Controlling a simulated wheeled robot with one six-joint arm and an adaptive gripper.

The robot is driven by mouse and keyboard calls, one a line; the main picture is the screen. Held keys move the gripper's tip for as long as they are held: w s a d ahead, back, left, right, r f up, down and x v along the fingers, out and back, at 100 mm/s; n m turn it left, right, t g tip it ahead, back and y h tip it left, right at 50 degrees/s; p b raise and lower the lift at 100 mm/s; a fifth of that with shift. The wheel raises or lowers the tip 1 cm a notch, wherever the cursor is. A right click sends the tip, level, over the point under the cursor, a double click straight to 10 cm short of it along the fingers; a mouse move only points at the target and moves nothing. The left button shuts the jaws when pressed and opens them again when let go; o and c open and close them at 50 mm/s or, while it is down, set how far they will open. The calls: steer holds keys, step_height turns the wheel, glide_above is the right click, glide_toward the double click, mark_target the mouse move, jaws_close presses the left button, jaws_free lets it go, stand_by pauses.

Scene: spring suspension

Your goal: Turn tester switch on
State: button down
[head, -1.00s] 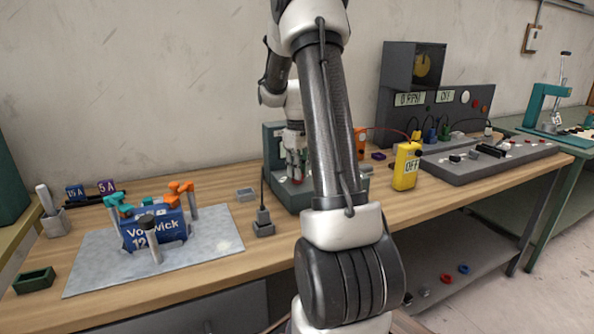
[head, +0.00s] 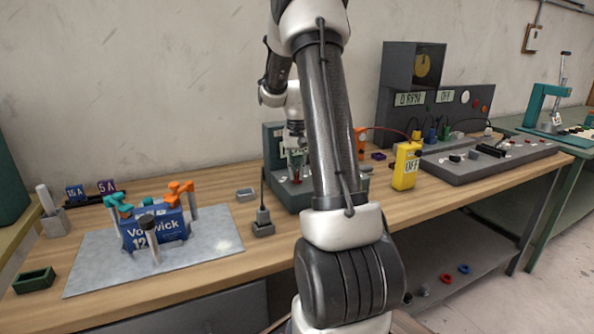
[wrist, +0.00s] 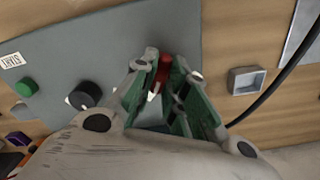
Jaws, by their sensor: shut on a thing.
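The tester appears to be the grey-green machine (head: 279,141) at the back middle of the bench, partly hidden by my arm. In the wrist view its grey panel (wrist: 60,62) carries a green button (wrist: 26,88) beside a START label, and a black knob (wrist: 86,94) with a white mark. A small red part (wrist: 165,66), which looks like a switch lever, stands by the panel's edge. My gripper (wrist: 168,68) is shut on this red part, one green-padded finger on each side. In the head view my gripper (head: 295,160) is low at the machine; its fingertips are small there.
A small grey tray (wrist: 246,80) and a black cable (wrist: 285,75) lie right of my gripper.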

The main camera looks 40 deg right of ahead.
mark_target(297, 172)
steer(key=shift+m, duration=1.6)
steer(key=c, duration=1.4)
jaws_free()
steer(key=shift+c, duration=0.2)
step_height(297, 172, up, 12)
